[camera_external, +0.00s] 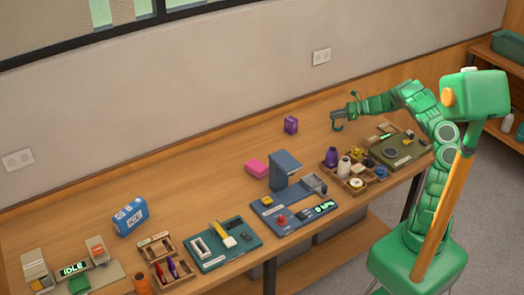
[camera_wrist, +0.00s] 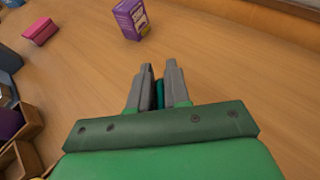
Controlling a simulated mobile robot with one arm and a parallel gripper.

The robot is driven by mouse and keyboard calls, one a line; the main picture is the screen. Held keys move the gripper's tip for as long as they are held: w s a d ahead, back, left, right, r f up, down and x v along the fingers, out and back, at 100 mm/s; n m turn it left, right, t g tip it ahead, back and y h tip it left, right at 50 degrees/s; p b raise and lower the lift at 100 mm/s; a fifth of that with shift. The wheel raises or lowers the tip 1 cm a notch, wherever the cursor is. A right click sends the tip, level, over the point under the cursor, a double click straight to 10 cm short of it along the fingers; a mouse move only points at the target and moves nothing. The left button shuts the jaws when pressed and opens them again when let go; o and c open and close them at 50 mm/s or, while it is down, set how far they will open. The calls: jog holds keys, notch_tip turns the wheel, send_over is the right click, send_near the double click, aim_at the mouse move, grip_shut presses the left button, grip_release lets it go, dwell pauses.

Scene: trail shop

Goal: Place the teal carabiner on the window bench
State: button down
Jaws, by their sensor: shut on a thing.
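My gripper (camera_external: 345,112) is over the right part of the long wooden bench (camera_external: 195,180) under the window. In the wrist view my gripper (camera_wrist: 160,72) has its two grey fingers closed on the teal carabiner (camera_wrist: 160,94), of which only a narrow strip shows between them. In the external view the teal carabiner (camera_external: 337,126) hangs as a small dark green hook shape below the fingertips. It seems to be above the wood, but I cannot tell the exact gap. The bench (camera_wrist: 220,75) below the fingers is bare.
A purple box (camera_external: 291,125) and a pink box (camera_external: 256,168) stand left of my gripper. A wooden divided tray (camera_external: 333,176) with bottles and small items lies nearer the front edge. A blue-grey stand (camera_external: 284,166) rises mid-bench. Bare wood lies along the wall.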

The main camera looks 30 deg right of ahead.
jog(key=shift+f, duration=0.1)
jog(key=c, duration=1.1)
grip_release()
jog(key=v, duration=1.2)
